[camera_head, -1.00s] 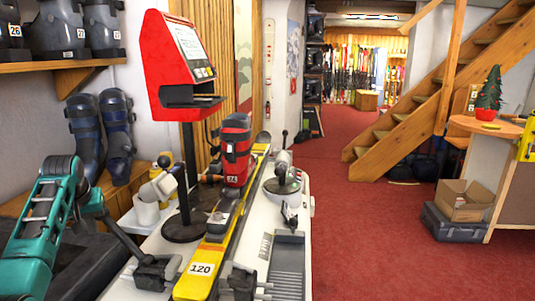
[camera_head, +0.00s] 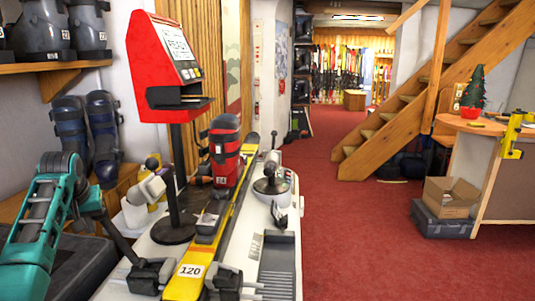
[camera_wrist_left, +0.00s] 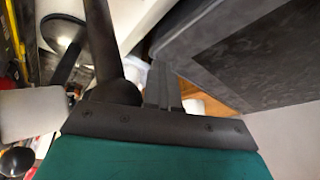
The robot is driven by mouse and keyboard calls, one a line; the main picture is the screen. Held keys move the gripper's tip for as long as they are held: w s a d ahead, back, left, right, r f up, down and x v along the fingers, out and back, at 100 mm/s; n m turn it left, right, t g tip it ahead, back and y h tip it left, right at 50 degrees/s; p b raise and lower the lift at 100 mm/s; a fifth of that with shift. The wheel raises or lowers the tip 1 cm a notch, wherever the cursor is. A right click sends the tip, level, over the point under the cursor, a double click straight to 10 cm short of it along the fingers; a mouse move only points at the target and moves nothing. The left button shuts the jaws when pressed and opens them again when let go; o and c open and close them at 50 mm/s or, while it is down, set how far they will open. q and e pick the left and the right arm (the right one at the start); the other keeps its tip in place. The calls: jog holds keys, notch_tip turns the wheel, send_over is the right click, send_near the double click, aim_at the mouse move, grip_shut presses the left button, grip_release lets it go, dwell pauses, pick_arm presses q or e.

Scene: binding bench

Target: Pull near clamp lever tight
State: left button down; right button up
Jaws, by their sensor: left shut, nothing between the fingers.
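The near clamp has two black jaws, one on the left (camera_head: 152,276) and one on the right (camera_head: 228,283), on either side of the yellow ski (camera_head: 186,284) marked 120. Its black lever (camera_head: 122,240) slants up and left from the left jaw toward my left gripper (camera_head: 96,204). In the left wrist view the lever (camera_wrist_left: 103,45) runs up from my gripper's dark palm, beside the shut fingers (camera_wrist_left: 160,86) and not between them. Whether lever and gripper touch, I cannot tell. My right gripper is out of view.
A red terminal (camera_head: 165,65) on a black post stands just behind the clamp. A red ski boot (camera_head: 224,150) stands on the ski. Red carpet (camera_head: 360,240) lies open to the right.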

aim_at(109, 219)
pick_arm(q)
jog(key=shift+w+d+r, duration=0.1)
jog(key=shift+d+r, duration=0.1)
jog(key=shift+d, duration=0.7)
jog(key=shift+w+d+r, duration=0.1)
jog(key=shift+d+r, duration=0.15)
jog(key=shift+d, duration=0.7)
jog(key=shift+d+r, duration=0.2)
jog(key=shift+d, duration=0.95)
jog(key=shift+d+r, duration=0.1)
jog(key=shift+d, duration=0.05)
jog(key=shift+s+d+r, duration=0.1)
jog(key=shift+d+r, duration=0.15)
jog(key=shift+d, duration=0.5)
jog(key=shift+w+d+r, duration=0.1)
jog(key=shift+d+r, duration=0.15)
jog(key=shift+d, duration=0.55)
jog(key=shift+s+d+r, duration=0.1)
jog(key=shift+d+r, duration=0.15)
jog(key=shift+d, duration=0.5)
jog(key=shift+d, duration=0.1)
